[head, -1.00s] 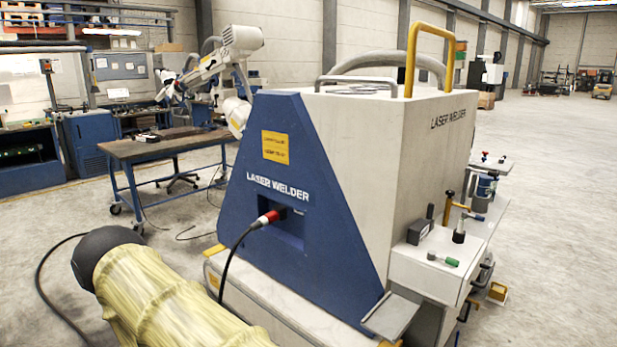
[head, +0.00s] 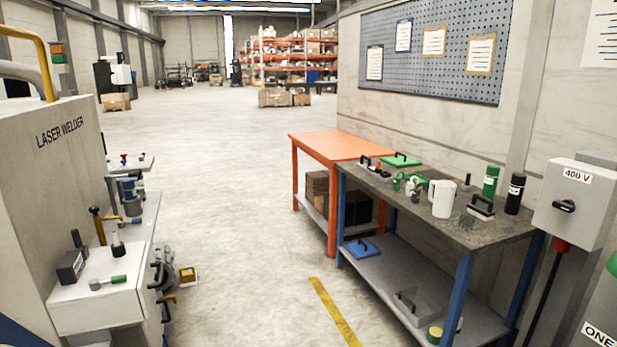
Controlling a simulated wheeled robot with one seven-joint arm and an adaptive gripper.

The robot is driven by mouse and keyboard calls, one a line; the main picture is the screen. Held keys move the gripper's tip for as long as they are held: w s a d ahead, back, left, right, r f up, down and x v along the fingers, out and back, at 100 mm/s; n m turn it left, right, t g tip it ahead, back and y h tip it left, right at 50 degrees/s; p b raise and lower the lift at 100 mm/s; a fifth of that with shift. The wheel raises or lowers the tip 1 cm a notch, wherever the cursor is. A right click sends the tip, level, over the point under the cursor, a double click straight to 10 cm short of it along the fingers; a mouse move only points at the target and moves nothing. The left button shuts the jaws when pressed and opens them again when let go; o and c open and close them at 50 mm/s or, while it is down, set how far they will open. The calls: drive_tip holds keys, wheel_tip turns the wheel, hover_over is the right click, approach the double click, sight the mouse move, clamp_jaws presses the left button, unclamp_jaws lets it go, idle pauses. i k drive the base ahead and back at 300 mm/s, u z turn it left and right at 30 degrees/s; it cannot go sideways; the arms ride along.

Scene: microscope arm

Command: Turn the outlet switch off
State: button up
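A grey wall box labelled 400 V (head: 588,212) is at the right edge of the head view. On its front is a black rotary switch handle (head: 564,206), lying roughly crosswise. A red plug (head: 562,245) with a thick dark cable sits in the underside of the box. I cannot read any on or off marking at the switch. My gripper does not show in the head view.
The laser welder (head: 45,190) stands at the left with tools on its side shelves. A dark-topped workbench (head: 470,236) and an orange table (head: 330,146) line the right wall. Clear floor (head: 225,215) runs between. A green-topped cylinder partly shows at bottom right.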

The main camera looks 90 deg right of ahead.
sight(568, 206)
drive_tip(key=z, duration=3.65)
drive_tip(key=k, duration=0.65)
drive_tip(key=u, duration=0.95)
drive_tip(key=i, duration=1.1)
drive_tip(key=z, duration=0.35)
